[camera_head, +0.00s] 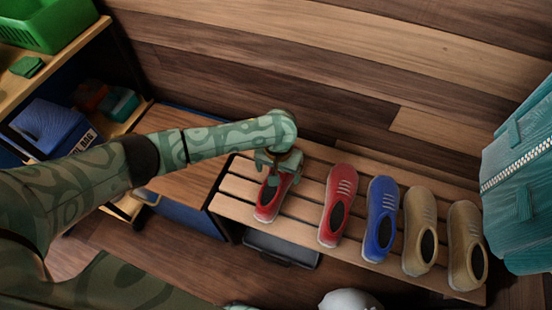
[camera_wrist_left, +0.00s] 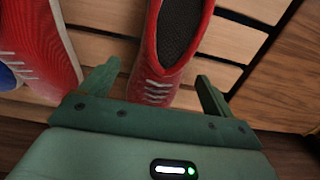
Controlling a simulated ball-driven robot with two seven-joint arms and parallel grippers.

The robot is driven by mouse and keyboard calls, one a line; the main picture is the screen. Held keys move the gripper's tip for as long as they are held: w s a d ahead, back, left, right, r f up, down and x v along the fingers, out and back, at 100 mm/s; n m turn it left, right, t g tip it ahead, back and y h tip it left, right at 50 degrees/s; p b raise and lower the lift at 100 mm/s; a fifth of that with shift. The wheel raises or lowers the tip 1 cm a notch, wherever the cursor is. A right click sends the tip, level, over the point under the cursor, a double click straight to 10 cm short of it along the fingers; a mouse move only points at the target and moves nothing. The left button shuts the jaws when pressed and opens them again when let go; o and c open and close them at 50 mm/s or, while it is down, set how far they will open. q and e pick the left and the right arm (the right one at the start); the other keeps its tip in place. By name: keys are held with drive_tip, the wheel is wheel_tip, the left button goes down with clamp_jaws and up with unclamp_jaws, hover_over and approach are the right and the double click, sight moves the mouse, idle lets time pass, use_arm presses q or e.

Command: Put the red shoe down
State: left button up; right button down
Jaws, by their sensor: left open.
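A red shoe (camera_head: 268,204) with pale laces and a dark inside rests on the slatted wooden rack (camera_head: 235,187), at its left end. My left gripper (camera_head: 278,165) is over this shoe and hides part of it. In the left wrist view the fingers (camera_wrist_left: 157,78) are apart, one on either side of the red shoe (camera_wrist_left: 190,22), with visible gaps. A second red shoe (camera_head: 331,228) stands to the right on the rack; it also shows in the left wrist view (camera_wrist_left: 38,40). My right gripper is out of view.
A blue shoe (camera_head: 380,235) and two tan shoes (camera_head: 419,215) (camera_head: 462,230) fill the rack's right side. A teal bag (camera_head: 520,170) hangs at the right. A dark tray (camera_head: 280,248) is under the rack. Shelves with a green basket (camera_head: 45,25) and a blue bin (camera_head: 52,125) stand left.

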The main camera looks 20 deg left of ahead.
use_arm(q)
wheel_tip(320, 180, up, 7)
drive_tip(key=p, duration=0.3)
drive_tip(key=shift+r, duration=0.1)
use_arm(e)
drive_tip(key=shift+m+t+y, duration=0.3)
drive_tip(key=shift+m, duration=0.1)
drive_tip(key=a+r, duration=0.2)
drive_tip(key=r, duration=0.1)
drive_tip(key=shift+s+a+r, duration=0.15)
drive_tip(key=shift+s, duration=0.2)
